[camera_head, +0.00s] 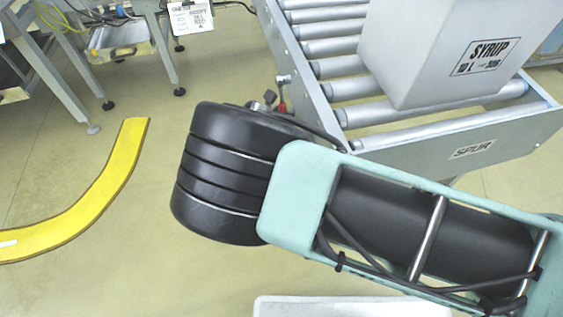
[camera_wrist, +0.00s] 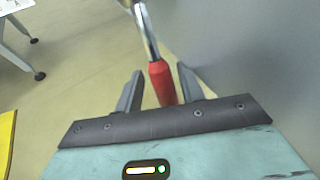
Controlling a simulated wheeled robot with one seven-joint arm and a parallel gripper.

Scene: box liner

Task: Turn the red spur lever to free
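The red spur lever (camera_wrist: 162,82) shows in the wrist view as a metal rod with a red grip, hanging down in front of the conveyor's grey side. My gripper (camera_wrist: 158,82) is open, with one finger on each side of the red grip. A gap shows between the grip and each finger. In the head view only a bit of the red lever (camera_head: 282,106) shows beside the conveyor's side plate. My arm hides the gripper there.
The spur roller conveyor (camera_head: 490,140) stands at the right and carries a white syrup box (camera_head: 455,50). A grey-legged table (camera_head: 60,70) stands at upper left. A curved yellow floor strip (camera_head: 95,190) lies on open floor at left. A white object (camera_head: 350,306) shows at the bottom edge.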

